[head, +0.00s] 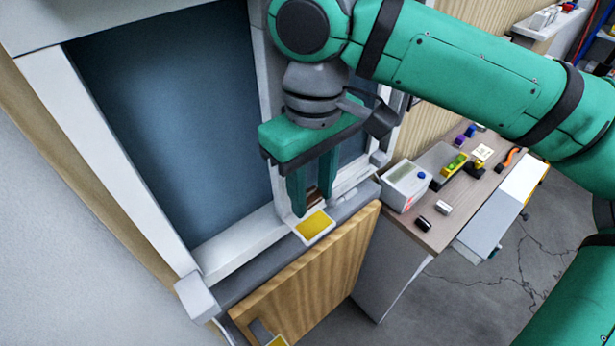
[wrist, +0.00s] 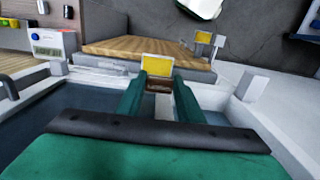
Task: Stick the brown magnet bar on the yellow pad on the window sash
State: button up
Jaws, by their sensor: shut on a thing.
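My gripper (head: 313,200) points down in front of the window and is shut on the brown magnet bar (head: 314,193). The bar also shows between the fingertips in the wrist view (wrist: 158,86). The yellow pad (head: 315,224), in a pale frame, is at the lower part of the window sash (head: 240,240), just below and in front of the fingertips. In the wrist view the yellow pad (wrist: 157,65) is directly beyond the bar. I cannot tell whether bar and pad touch. The fingers hide part of the bar.
A wooden panel (head: 310,270) stands below the sill, with a second yellow patch (head: 278,341) near its lower left corner. To the right, a workbench (head: 460,205) carries a white box (head: 405,184), a black and a white cylinder, and several small items.

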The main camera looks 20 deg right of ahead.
jog(key=shift+d+f, duration=0.1)
jog(key=shift+f, duration=0.05)
jog(key=shift+s+f, duration=0.3)
jog(key=shift+f, duration=0.2)
jog(key=shift+s+d+f, duration=0.15)
jog(key=shift+f, duration=1.5)
jog(key=shift+s, duration=0.1)
jog(key=shift+w+f, duration=0.2)
jog(key=shift+f, duration=0.4)
dwell(0.7)
